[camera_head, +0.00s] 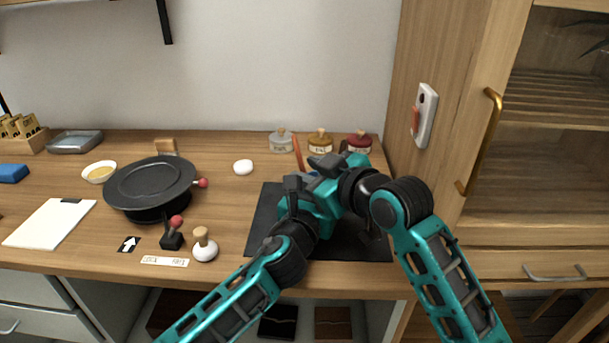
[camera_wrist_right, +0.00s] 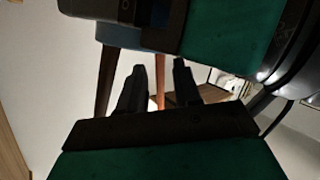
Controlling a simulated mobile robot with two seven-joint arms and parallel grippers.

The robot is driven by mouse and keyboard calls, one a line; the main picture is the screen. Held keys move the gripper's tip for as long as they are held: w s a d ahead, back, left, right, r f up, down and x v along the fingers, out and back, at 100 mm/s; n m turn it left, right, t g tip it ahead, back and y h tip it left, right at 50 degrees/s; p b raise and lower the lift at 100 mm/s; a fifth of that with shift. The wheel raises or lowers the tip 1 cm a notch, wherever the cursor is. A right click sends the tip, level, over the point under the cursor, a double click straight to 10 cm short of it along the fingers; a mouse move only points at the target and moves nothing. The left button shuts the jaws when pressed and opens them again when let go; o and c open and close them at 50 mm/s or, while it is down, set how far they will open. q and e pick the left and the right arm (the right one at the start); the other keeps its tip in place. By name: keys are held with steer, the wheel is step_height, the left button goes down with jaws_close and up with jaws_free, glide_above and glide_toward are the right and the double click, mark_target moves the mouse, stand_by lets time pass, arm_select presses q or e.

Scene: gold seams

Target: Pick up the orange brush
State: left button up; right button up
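The orange brush (camera_head: 298,153) shows in the head view as a thin orange-brown stick standing tilted behind my grippers; its lower part is hidden. My right gripper (camera_head: 325,163) is just right of it, above the dark mat. In the right wrist view the two dark fingers of my right gripper (camera_wrist_right: 160,78) are apart, and a thin orange stick (camera_wrist_right: 160,93) shows in the gap between them. I cannot tell whether it lies between the fingers or beyond them. My left gripper (camera_head: 297,187) is close beside the right one; its fingers are not clear.
A dark mat (camera_head: 262,222) lies under both arms. Several jars, among them a yellow-labelled one (camera_head: 320,143), stand at the back. A black lidded pan (camera_head: 150,188), a white egg-like object (camera_head: 243,167) and a wood-topped white object (camera_head: 204,247) are to the left. A tall cabinet (camera_head: 450,120) bounds the right.

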jaws_close()
stand_by(0.3)
step_height(320, 180, up, 10)
stand_by(0.4)
arm_select(q)
steer(key=o, duration=1.1)
steer(key=shift+o, duration=0.2)
